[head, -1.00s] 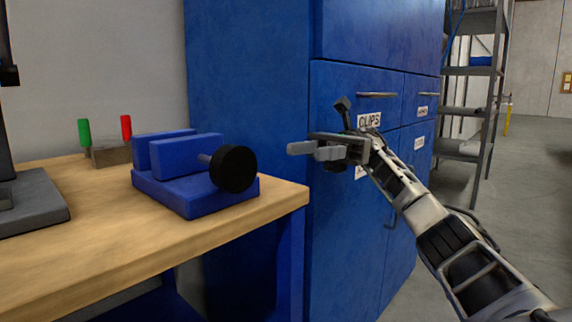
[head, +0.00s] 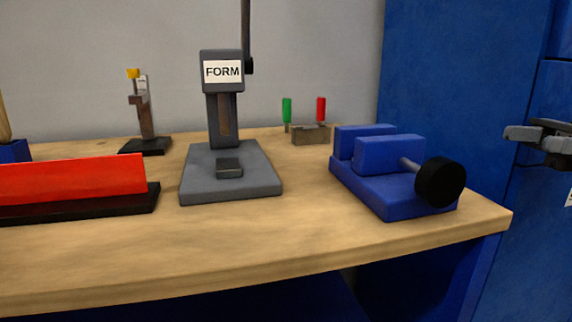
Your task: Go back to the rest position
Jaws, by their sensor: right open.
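My right gripper (head: 510,133) is at the right edge of the head view, in front of the blue cabinet. Its fingers point left, and it is open with nothing seen between them. It is to the right of the workbench (head: 300,240) and apart from it. Most of my right arm is out of the picture. My left gripper is not in view.
On the bench stand a blue vise (head: 395,180) with a black knob, a grey press marked FORM (head: 222,70), a red bar (head: 75,178) on a black base, a small stand (head: 145,115) and green- and red-handled tools (head: 310,133). A blue cabinet (head: 450,90) stands at right.

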